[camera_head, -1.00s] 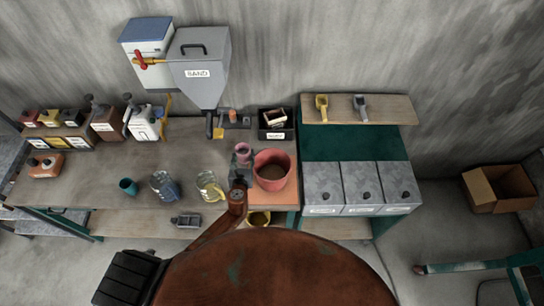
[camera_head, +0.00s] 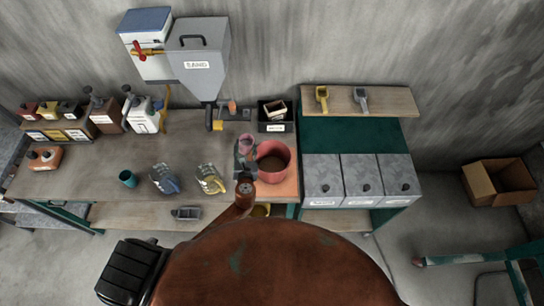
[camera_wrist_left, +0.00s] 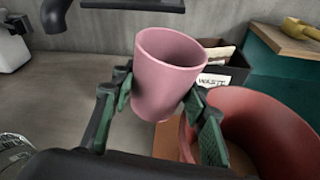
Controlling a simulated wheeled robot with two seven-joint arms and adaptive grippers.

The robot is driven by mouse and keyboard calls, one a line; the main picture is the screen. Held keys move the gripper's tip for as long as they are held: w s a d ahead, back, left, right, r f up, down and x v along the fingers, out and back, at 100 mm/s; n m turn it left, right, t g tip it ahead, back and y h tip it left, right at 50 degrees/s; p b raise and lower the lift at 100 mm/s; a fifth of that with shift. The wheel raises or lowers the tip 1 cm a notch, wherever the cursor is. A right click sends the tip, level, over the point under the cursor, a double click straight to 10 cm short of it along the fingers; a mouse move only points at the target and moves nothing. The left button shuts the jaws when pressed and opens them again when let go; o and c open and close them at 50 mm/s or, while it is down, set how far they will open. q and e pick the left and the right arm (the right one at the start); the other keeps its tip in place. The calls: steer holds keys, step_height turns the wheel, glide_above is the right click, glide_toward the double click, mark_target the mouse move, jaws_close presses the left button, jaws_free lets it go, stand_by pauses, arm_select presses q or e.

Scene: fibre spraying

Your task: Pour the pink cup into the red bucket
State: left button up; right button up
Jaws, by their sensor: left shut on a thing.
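The pink cup (camera_head: 246,142) is held by my left gripper (camera_head: 244,158) just left of the red bucket. In the left wrist view the pink cup (camera_wrist_left: 166,75) sits between the two green finger pads of my left gripper (camera_wrist_left: 155,112). It leans slightly, with its mouth up; its contents cannot be seen. The red bucket (camera_head: 287,162) stands on an orange-brown mat with brown material inside. It also shows in the left wrist view (camera_wrist_left: 270,105), to the right of the cup and apart from it. My right gripper is not in view.
A waste box (camera_head: 275,126) is behind the bucket. The sand hopper (camera_head: 200,65) hangs on the wall. Grey lidded bins (camera_head: 322,180) stand to the right.

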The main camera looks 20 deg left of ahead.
mark_target(252, 142)
arm_select(q)
steer(key=shift+d+r+m+y, duration=0.2)
steer(key=shift+r+m, duration=0.1)
steer(key=shift+r, duration=0.25)
steer(key=shift+d+r+m+y, duration=0.2)
steer(key=shift+r+m, duration=0.1)
steer(key=shift+r, duration=0.25)
steer(key=shift+d+f+m+t+b, duration=0.3)
steer(key=shift+f+t+b, duration=0.15)
steer(key=shift+b, duration=0.1)
steer(key=shift+d+f+m+b, duration=0.15)
steer(key=shift+d+m+b, duration=0.1)
steer(key=shift+m+b, duration=0.25)
steer(key=shift+d+r+m+y, duration=0.25)
steer(key=shift+r+m+y, duration=0.05)
steer(key=shift+r+y, duration=0.15)
steer(key=shift+d+t, duration=0.1)
steer(key=shift+t, duration=0.15)
steer(key=shift+d+r+m+b, duration=0.15)
steer(key=shift+m+b, duration=0.15)
steer(key=shift+b, duration=0.05)
steer(key=shift+d+r+m+t+b, duration=0.1)
steer(key=shift+r+m+t+b, duration=0.25)
steer(key=shift+m, duration=0.35)
steer(key=shift+f+m+t+y+b, duration=0.35)
steer(key=shift+m+b, duration=0.55)
steer(key=shift+b, duration=0.2)
